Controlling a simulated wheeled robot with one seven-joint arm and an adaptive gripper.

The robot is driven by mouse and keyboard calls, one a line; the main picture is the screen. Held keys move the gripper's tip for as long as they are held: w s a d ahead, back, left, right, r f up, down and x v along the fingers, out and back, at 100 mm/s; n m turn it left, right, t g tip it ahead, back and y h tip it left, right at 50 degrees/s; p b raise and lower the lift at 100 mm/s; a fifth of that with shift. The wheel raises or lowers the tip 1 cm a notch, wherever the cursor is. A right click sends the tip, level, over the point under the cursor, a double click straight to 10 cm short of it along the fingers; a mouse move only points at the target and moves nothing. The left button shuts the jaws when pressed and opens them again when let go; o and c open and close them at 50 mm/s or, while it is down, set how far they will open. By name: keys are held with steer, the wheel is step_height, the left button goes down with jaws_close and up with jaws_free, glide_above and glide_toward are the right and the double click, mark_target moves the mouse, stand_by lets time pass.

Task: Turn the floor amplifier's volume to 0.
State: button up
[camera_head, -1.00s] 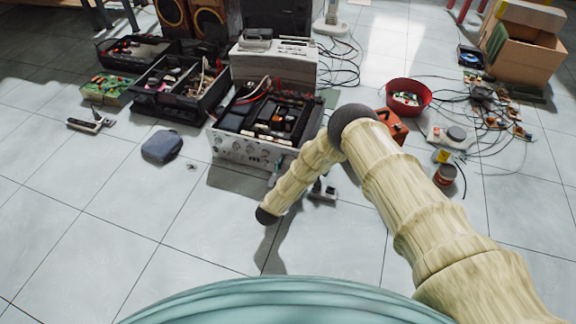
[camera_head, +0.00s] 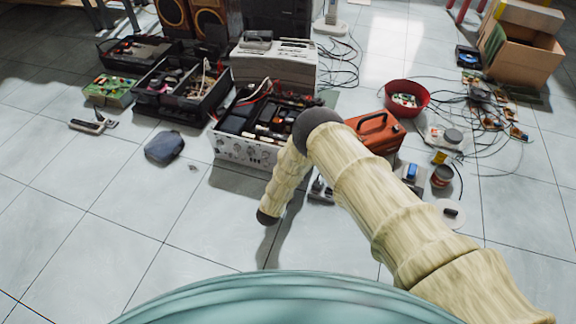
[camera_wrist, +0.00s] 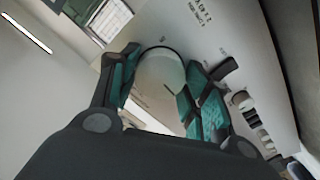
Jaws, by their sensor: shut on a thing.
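The amplifier (camera_head: 240,149) stands on the floor in the head view, its top open and its pale front panel facing me. In the wrist view its panel (camera_wrist: 235,40) fills the right side, tilted. A large round pale knob (camera_wrist: 162,78) sits between the two teal fingers of my gripper (camera_wrist: 160,62), which is shut on it. Any pointer mark on the knob is too unclear to read. Smaller knobs (camera_wrist: 242,100) and a dark lever switch run along the panel to the right.
An orange toolbox (camera_head: 374,133) and a red bowl (camera_head: 407,98) stand right of the amplifier. A dark blue pouch (camera_head: 164,147) lies to the left, near black crates (camera_head: 182,92). A white device (camera_head: 274,66) stands behind. Tiles at front left are clear.

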steer(key=shift+a+n, duration=0.1)
steer(key=shift+n, duration=4.5)
steer(key=o, duration=1)
steer(key=shift+s, duration=0.15)
steer(key=v, duration=1.1)
steer(key=shift+s+a, duration=0.15)
steer(key=shift+s, duration=0.2)
